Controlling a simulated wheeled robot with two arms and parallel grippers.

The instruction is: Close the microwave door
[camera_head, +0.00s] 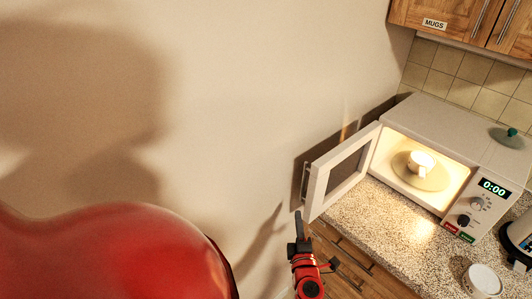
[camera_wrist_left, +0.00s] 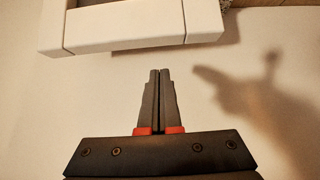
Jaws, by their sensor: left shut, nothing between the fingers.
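The white microwave (camera_head: 455,135) stands on the speckled counter at the right, lit inside, with a white mug (camera_head: 421,163) on its turntable. Its door (camera_head: 343,170) is swung wide open toward the left wall. My left gripper (camera_head: 299,214) is shut and empty, just in front of and below the door's free end. In the left wrist view the shut fingers (camera_wrist_left: 158,75) point toward the white door edge (camera_wrist_left: 130,40), with a small gap in the picture; I cannot tell whether they touch. My right gripper is not in view.
The counter (camera_head: 385,215) has free room in front of the microwave. A white round item (camera_head: 484,279) and a kettle-like appliance (camera_head: 520,235) stand at the right. The wall (camera_head: 240,110) is close behind the door. Wooden cabinets (camera_head: 470,20) hang above.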

